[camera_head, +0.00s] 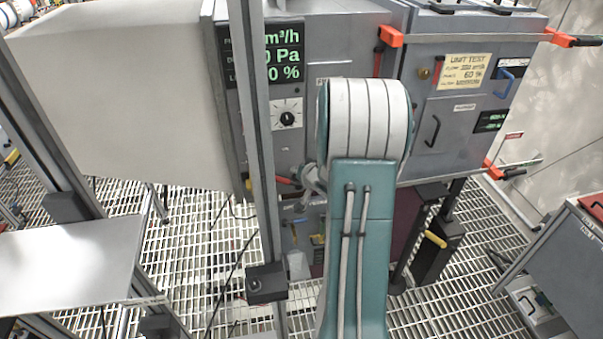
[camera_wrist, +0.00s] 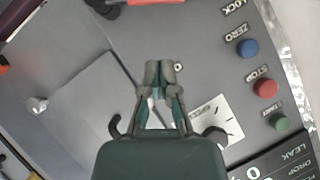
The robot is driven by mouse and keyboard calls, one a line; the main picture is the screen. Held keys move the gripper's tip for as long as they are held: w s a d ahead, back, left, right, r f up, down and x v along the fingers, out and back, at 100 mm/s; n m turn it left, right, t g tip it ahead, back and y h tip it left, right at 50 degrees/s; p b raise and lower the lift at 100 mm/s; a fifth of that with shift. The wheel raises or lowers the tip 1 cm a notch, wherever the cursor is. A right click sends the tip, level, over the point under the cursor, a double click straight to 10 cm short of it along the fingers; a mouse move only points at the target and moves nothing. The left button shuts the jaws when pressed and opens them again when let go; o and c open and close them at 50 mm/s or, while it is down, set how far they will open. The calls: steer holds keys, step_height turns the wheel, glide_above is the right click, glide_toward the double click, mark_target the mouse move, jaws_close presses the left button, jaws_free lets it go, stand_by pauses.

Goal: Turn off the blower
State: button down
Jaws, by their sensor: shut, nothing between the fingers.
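The blower unit is a grey metal cabinet (camera_head: 345,35) in the middle of the head view. Its front has a black display (camera_head: 285,55) with green readings and a white dial plate with a black knob (camera_head: 287,119). In the wrist view, my gripper (camera_wrist: 160,72) is shut and empty in front of the grey panel. The white dial plate (camera_wrist: 228,112) is right of the fingers, partly covered by my gripper. The panel also carries a blue ZERO button (camera_wrist: 248,47), a red STOP button (camera_wrist: 265,88) and a green button (camera_wrist: 280,122). In the head view my arm hides those buttons.
A large pale duct (camera_head: 110,65) joins the cabinet on the left. A grey upright post (camera_head: 258,140) stands before the panel. Red-handled clamps (camera_head: 390,36) hold the right section. A bench (camera_head: 70,260) is at lower left, a grey case (camera_head: 565,255) at lower right, over grated floor.

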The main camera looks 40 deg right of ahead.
mark_target(280, 180)
steer(key=w+f, duration=0.4)
steer(key=f, duration=0.1)
steer(key=shift+w+a, duration=0.35)
steer(key=shift+w, duration=0.2)
